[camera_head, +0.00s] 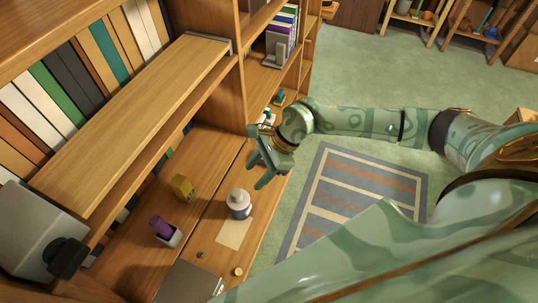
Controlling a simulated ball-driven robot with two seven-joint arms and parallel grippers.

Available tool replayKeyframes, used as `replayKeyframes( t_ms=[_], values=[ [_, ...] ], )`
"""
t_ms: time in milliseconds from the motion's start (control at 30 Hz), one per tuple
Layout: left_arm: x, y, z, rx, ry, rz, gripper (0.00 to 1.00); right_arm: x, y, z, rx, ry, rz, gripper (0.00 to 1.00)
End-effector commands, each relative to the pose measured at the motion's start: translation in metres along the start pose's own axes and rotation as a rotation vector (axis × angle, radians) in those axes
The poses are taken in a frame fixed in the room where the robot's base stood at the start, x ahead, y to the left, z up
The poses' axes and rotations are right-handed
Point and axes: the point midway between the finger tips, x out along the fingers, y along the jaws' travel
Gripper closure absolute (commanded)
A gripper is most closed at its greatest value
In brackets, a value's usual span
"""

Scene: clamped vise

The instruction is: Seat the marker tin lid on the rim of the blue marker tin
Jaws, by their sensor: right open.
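A squat tin (240,211) with a dark bluish body stands upright on the wooden desk surface, at the back end of a pale sheet. A pale grey lid (239,196) with a small knob sits on top of it. At this size I cannot tell whether the lid is level and fully on the rim. My right gripper (262,175) is open and empty, with its fingers spread above the desk edge. It is behind and to the right of the tin, apart from it. My left gripper is not in view.
A yellow block (182,187) and a small holder with a purple item (163,230) stand left of the tin. A pale sheet (234,232) lies flat. A shelf board (140,115) overhangs at the left.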

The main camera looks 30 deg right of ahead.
Motion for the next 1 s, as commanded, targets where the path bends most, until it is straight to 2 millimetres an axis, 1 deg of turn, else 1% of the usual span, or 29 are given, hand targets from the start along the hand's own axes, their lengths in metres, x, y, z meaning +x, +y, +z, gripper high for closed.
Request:
replayKeyframes(
  t_ms=[33,100,200,333,500,933,1000],
  values=[
    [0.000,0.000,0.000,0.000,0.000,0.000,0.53,-0.013,0.000,-0.001,-0.002,0.004,-0.002,0.51],
    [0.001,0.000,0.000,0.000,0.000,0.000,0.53,-0.029,0.000,-0.002,-0.001,0.003,-0.002,0.51],
    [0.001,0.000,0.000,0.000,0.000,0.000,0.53,-0.047,0.000,-0.001,0.000,0.002,-0.001,0.51],
    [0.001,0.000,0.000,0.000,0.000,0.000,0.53,-0.060,0.000,-0.001,0.001,0.001,0.001,0.51],
    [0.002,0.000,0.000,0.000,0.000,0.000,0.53,-0.065,0.001,0.000,0.000,0.000,0.002,0.51],
    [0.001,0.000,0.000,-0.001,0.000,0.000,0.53,-0.065,0.000,0.000,0.000,0.000,0.001,0.51],
    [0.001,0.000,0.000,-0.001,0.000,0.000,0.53,-0.063,0.001,0.004,0.002,-0.015,0.000,0.51]
  ],
)
